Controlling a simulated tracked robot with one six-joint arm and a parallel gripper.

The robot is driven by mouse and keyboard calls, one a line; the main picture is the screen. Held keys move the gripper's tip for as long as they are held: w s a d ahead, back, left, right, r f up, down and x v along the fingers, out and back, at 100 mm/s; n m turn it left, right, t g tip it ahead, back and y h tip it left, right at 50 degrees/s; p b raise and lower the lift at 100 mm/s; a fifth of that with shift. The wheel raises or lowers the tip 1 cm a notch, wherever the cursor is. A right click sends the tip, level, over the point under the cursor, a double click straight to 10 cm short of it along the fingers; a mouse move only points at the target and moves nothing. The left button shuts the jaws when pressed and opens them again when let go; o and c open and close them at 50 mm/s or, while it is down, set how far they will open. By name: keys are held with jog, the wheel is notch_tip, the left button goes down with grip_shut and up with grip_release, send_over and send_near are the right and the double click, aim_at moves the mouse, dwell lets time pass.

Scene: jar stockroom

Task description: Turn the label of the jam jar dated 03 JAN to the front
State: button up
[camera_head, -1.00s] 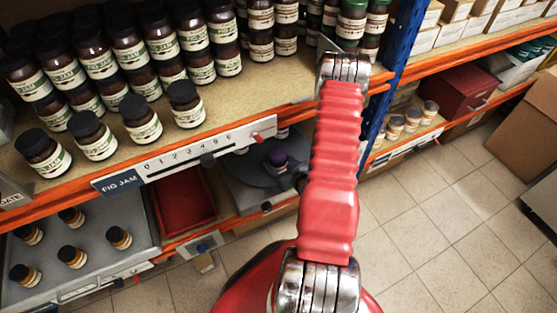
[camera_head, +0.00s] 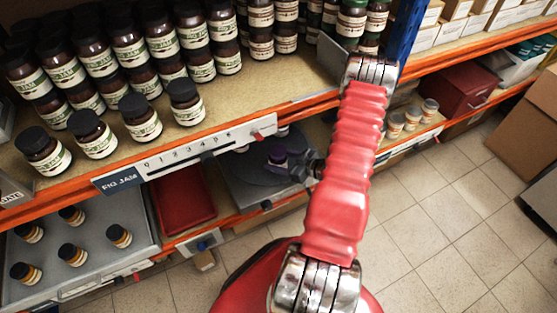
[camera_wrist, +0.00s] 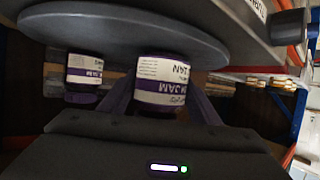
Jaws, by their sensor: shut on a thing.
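A purple-lidded jam jar (camera_head: 279,153) stands on the round grey turntable (camera_head: 245,166) on the lower shelf. In the wrist view, which is upside down, my gripper (camera_wrist: 160,100) is shut on this jar (camera_wrist: 160,90), with a finger on either side. A second purple-labelled jar (camera_wrist: 85,70) stands to the left, apart from my gripper. My gripper also shows in the head view (camera_head: 300,168).
The upper shelf (camera_head: 270,95) with dark fig jam jars hangs over the turntable. A red tray (camera_head: 185,205) and a grey tray (camera_head: 105,250) with several small jars lie to the left.

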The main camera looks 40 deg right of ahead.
jog(key=shift+n+y, duration=0.7)
jog(key=shift+y, duration=0.1)
jog(key=shift+f, duration=0.25)
dwell(0.4)
jog(key=o, duration=1.8)
jog(key=shift+o, duration=0.2)
jog(key=shift+s, duration=0.1)
jog(key=v, duration=1.3)
jog(key=shift+s+r, duration=0.2)
jog(key=shift+r, duration=0.15)
jog(key=shift+d, duration=0.15)
jog(key=shift+c, duration=0.2)
